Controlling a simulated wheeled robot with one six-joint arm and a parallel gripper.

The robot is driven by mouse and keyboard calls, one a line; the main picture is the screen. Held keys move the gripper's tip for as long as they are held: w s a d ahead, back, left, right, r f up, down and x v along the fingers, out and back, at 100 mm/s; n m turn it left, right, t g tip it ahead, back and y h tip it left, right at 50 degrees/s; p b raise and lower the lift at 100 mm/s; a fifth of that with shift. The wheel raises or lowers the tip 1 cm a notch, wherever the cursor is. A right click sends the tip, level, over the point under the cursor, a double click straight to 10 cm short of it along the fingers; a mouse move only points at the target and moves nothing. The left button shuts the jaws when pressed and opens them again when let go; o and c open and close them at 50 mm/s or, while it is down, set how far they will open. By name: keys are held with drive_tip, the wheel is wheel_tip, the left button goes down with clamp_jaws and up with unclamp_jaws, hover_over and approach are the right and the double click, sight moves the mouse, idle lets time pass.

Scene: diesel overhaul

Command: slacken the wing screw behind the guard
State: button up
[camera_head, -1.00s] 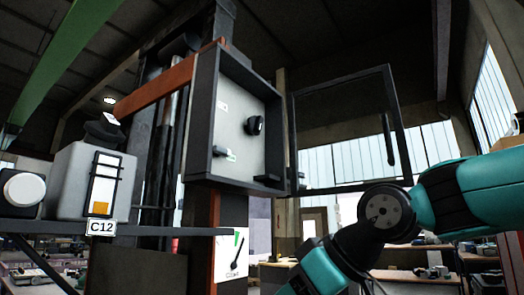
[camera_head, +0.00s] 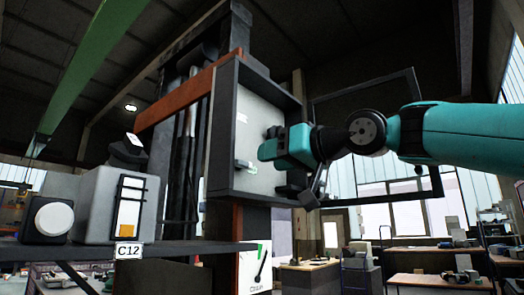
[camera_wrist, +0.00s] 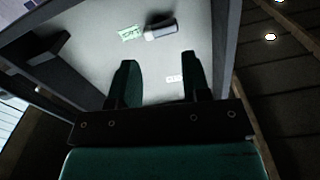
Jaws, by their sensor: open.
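An open grey box (camera_head: 219,140) stands on the column in the head view, with a pale back panel. Its framed guard door (camera_head: 437,178) stands swung open to the right. A small grey handle (camera_head: 245,165) with a green tag sits on the panel. The handle (camera_wrist: 161,28) and green tag (camera_wrist: 130,33) also show in the wrist view, beyond my fingertips. My gripper (camera_wrist: 158,62) is open and empty, facing the panel. A small white label (camera_wrist: 174,78) shows between its fingers. The dark knob on the panel is hidden now, and I cannot tell which fitting is the wing screw.
The box walls stand close around my gripper, with a dark side wall (camera_wrist: 221,50) in the wrist view. A shelf marked C12 (camera_head: 128,250) carries a grey unit (camera_head: 95,205) at left. A lever plate (camera_head: 254,268) is below the box. Benches stand behind.

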sight(246, 164)
drive_tip(key=m+p, duration=0.2)
drive_tip(key=m, duration=0.3)
drive_tip(key=a+m+p, duration=0.1)
drive_tip(key=m+p, duration=0.2)
drive_tip(key=m, duration=0.2)
drive_tip(key=w+m+p, duration=0.1)
drive_tip(key=m+p, duration=0.2)
drive_tip(key=m, duration=0.3)
drive_tip(key=shift+w+a+r, duration=0.1)
drive_tip(key=shift+a+r, duration=0.1)
drive_tip(key=shift+a, duration=0.1)
drive_tip(key=shift+w+a, duration=0.15)
drive_tip(key=shift+a, duration=0.05)
drive_tip(key=shift+w+a+f+p, duration=0.2)
drive_tip(key=shift+w+a+p, duration=0.1)
drive_tip(key=shift+a, duration=0.1)
drive_tip(key=shift+a, duration=0.1)
drive_tip(key=shift+p+x, duration=1.25)
drive_tip(key=shift+x, duration=0.65)
